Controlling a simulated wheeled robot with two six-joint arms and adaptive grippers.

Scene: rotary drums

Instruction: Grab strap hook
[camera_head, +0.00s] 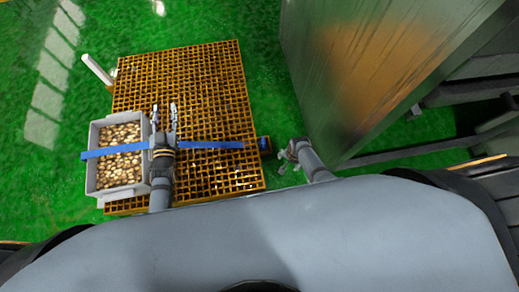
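A blue strap (210,144) runs across a grey crate (93,180) and over the orange grating. At its right end, by the grating's edge, is a small dark and blue piece (264,144), which looks like the strap hook; its shape is too small to make out. My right gripper (282,162) is just right of and below that piece, apart from it, with its fingers spread and nothing visible between them. My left gripper (165,108) is over the grating beside the crate, its fingers parallel and apart, empty. Its arm hides part of the strap.
The crate is filled with many small brown pieces (120,135). The orange grating (215,85) lies on a green floor (200,22). A white bar (97,70) sticks out at its upper left. A large metal drum or cabinet (350,60) stands close on the right.

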